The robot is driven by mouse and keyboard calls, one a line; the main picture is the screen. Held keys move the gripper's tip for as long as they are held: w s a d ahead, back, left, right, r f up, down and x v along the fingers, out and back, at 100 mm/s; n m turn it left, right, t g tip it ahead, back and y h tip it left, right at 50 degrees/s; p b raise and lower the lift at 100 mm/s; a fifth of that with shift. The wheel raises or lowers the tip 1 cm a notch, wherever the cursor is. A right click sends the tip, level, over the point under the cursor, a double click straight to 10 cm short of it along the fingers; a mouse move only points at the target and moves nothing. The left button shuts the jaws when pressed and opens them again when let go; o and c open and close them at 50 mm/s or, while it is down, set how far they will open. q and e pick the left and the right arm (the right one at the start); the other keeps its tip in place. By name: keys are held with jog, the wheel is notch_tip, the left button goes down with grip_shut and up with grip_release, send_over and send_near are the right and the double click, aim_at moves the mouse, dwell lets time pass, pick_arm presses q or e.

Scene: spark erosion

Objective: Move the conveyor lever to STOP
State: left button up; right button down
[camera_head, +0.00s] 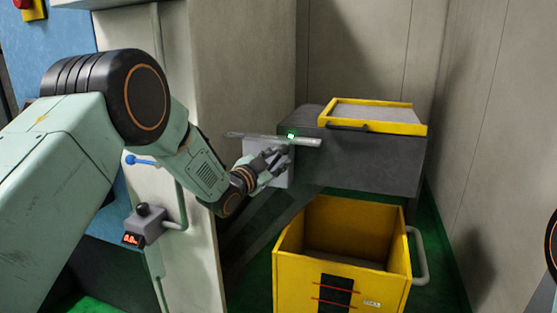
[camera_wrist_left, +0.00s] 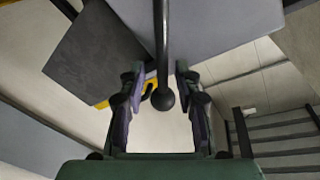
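The conveyor lever is a dark rod with a black ball knob (camera_wrist_left: 166,98), seen in the wrist view coming down from a grey housing (camera_wrist_left: 215,20). The knob is between the two fingers of my left gripper (camera_wrist_left: 160,110), with a gap visible on each side. In the head view my left gripper (camera_head: 275,160) reaches in from the left to a light grey box (camera_head: 283,178) at the side of the dark conveyor body (camera_head: 370,160). The gripper hides the lever there, and no STOP marking is readable. My right gripper is out of frame.
A green light (camera_head: 291,135) glows above the box, by a pale horizontal bar (camera_head: 308,142). A yellow-framed tray (camera_head: 372,113) tops the conveyor. A yellow bin (camera_head: 300,282) stands below. A small control box (camera_head: 149,224) and blue-knobbed handle (camera_head: 142,161) are on the pillar side.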

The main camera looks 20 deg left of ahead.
pick_arm(q)
jog(key=shift+w+a+f, duration=0.3)
jog(key=shift+w+a, duration=0.1)
jog(key=shift+w, duration=0.15)
jog(key=shift+s+d+r, duration=0.15)
jog(key=shift+d+r, duration=0.1)
jog(key=shift+d, duration=0.2)
jog(key=shift+c, duration=0.5)
jog(key=shift+a+f, duration=0.15)
jog(key=shift+a, duration=0.2)
grip_shut()
jog(key=shift+d, duration=0.15)
